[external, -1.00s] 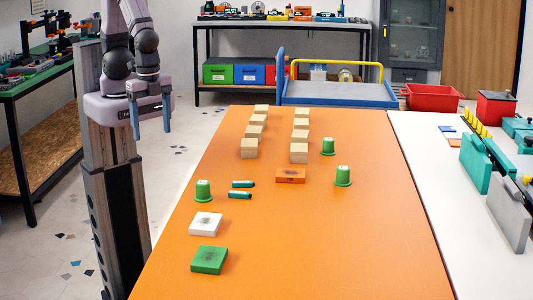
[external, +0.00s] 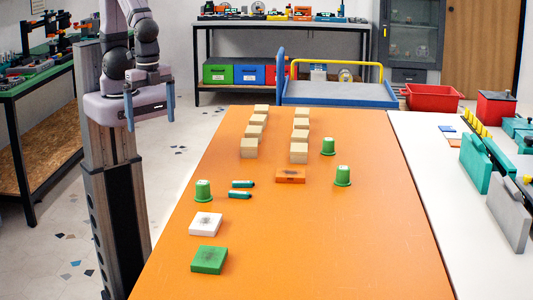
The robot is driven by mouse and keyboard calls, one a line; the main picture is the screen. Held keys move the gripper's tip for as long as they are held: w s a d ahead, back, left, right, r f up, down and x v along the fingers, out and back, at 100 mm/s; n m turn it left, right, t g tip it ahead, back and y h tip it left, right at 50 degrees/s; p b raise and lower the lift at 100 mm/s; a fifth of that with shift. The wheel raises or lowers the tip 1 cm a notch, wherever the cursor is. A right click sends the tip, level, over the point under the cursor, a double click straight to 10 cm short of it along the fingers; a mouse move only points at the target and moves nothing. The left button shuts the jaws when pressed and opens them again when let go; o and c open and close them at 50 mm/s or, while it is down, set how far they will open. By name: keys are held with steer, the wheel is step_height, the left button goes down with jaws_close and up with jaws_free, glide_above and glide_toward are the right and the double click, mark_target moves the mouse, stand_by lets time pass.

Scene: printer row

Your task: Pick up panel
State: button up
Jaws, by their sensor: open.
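Two upright panels stand on the white table at the right: a teal panel (external: 475,163) and a grey panel (external: 508,215) nearer the camera. I cannot tell which one the task names. Flat square pieces lie on the orange table: a white one (external: 205,224), a green one (external: 209,260) and an orange one (external: 290,176). My gripper (external: 150,112) is open and empty at the upper left, fingers pointing down. It hangs beside the orange table's left side, far from both panels.
The orange table (external: 330,245) also holds two rows of wooden blocks (external: 299,152), green cups (external: 343,176) and two teal cylinders (external: 240,195). Its front right is clear. Yellow pegs (external: 480,131) and a red bin (external: 432,98) are at the right.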

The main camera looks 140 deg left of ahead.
mark_target(198, 220)
steer(key=w+a+f+m+t+y+b, duration=0.2)
steer(key=w+m+y+b, duration=0.25)
steer(key=m+b, duration=0.3)
steer(key=w+a+f+m+t+y+b, duration=0.2)
steer(key=w+a+m+y+b, duration=0.1)
steer(key=w+m+b, duration=0.5)
steer(key=w+d+r+m+t+y+b, duration=0.2)
steer(key=w+d+r+m+t+b, duration=0.3)
steer(key=w+d+m+t+b, duration=0.7)
steer(key=f+g+p, duration=0.1)
steer(key=f, duration=0.5)
steer(key=s+f+m+p, duration=0.1)
steer(key=f+p, duration=0.1)
steer(key=f, duration=0.5)
steer(key=s+f+g+p, duration=0.1)
steer(key=f, duration=0.5)
steer(key=shift+d+f+m+g+h, duration=0.25)
steer(key=shift+d+f+m+g, duration=0.05)
steer(key=shift+d+m, duration=0.05)
steer(key=shift+p+x, duration=0.65)
steer(key=shift+x, duration=3)
steer(key=shift+f, duration=0.1)
